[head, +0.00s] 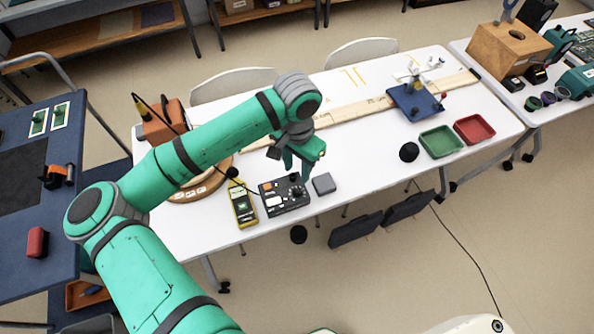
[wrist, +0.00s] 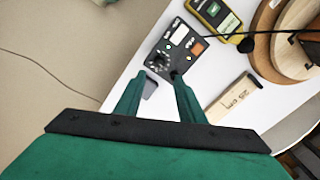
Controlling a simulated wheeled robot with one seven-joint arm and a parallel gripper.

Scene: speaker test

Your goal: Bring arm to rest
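My green arm reaches from the lower left over the white table (head: 375,150) in the head view. My gripper (head: 295,172) hangs above the table, just behind a black control box (head: 291,205) with a dial and buttons. In the wrist view my gripper (wrist: 158,76) has its two green fingers apart, with nothing held between them. The control box (wrist: 165,45) shows beyond the fingertips. A small grey block (head: 323,184) lies to the right of the box; it is partly hidden by a finger in the wrist view (wrist: 150,89).
A yellow meter (head: 243,206) lies left of the box, near a round wooden board (head: 200,187). Bare tabletop lies right of the grey block.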

